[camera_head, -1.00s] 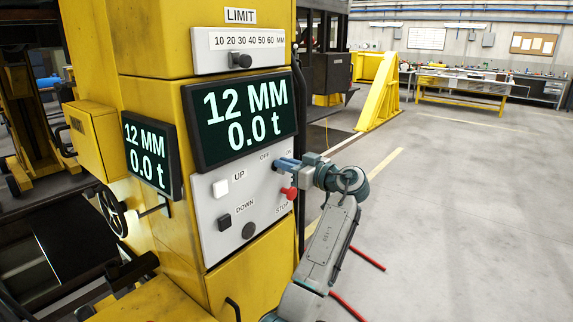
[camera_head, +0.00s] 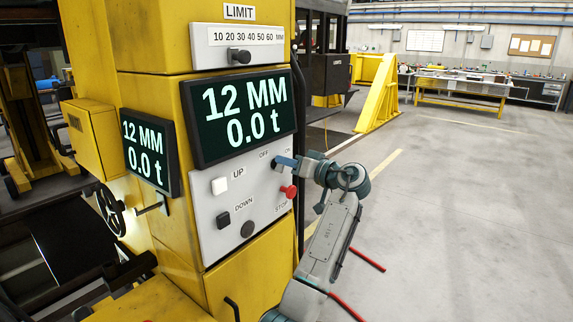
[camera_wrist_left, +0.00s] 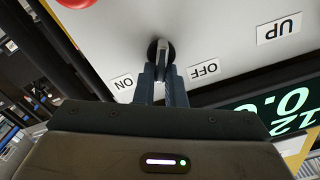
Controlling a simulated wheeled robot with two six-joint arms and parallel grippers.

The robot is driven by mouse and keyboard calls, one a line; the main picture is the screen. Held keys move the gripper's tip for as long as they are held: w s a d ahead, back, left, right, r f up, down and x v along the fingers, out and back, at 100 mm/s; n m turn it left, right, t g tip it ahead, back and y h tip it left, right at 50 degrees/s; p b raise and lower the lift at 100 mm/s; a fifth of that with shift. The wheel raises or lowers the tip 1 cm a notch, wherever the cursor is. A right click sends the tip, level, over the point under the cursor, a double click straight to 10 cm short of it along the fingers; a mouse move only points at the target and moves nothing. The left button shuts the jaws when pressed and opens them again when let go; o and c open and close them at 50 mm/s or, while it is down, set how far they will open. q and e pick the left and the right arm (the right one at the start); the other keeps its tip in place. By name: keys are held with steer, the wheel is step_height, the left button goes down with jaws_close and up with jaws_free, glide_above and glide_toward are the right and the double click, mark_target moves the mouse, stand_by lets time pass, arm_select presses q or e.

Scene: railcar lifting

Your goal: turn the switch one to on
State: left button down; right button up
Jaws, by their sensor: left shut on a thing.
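The switch is a dark round knob with a grey handle (camera_wrist_left: 161,52) on the pale control panel (camera_head: 262,205). The handle lies between the ON label (camera_wrist_left: 123,82) and the OFF label (camera_wrist_left: 204,69) in the left wrist view, where the lettering is upside down. My left gripper (camera_wrist_left: 163,82) is shut on the handle, with a blue finger on either side of it. In the head view my left gripper (camera_head: 284,161) reaches the panel from the right, at the OFF and ON labels, and hides most of the switch. My right gripper is not in view.
The red STOP button (camera_head: 289,191) sits just below my left gripper. The white UP button (camera_head: 220,186) and dark DOWN button (camera_head: 223,220) are to the left. A display (camera_head: 243,117) above reads 12 MM and 0.0 t. Open floor (camera_head: 450,220) lies to the right.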

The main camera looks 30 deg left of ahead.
arm_select(q)
steer(key=m, duration=0.3)
steer(key=shift+w+m, duration=0.2)
steer(key=shift+m, duration=0.1)
steer(key=shift+f+m+p, duration=0.15)
steer(key=shift+m+p, duration=0.35)
steer(key=shift+m, duration=0.4)
steer(key=shift+w+f+m, duration=0.1)
steer(key=shift+m, duration=0.4)
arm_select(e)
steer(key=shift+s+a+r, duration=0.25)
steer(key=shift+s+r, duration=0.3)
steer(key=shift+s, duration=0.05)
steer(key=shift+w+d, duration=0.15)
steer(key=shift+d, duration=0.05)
arm_select(q)
steer(key=c, duration=1.5)
jaws_free()
steer(key=shift+d+f, duration=0.1)
steer(key=shift+d, duration=0.05)
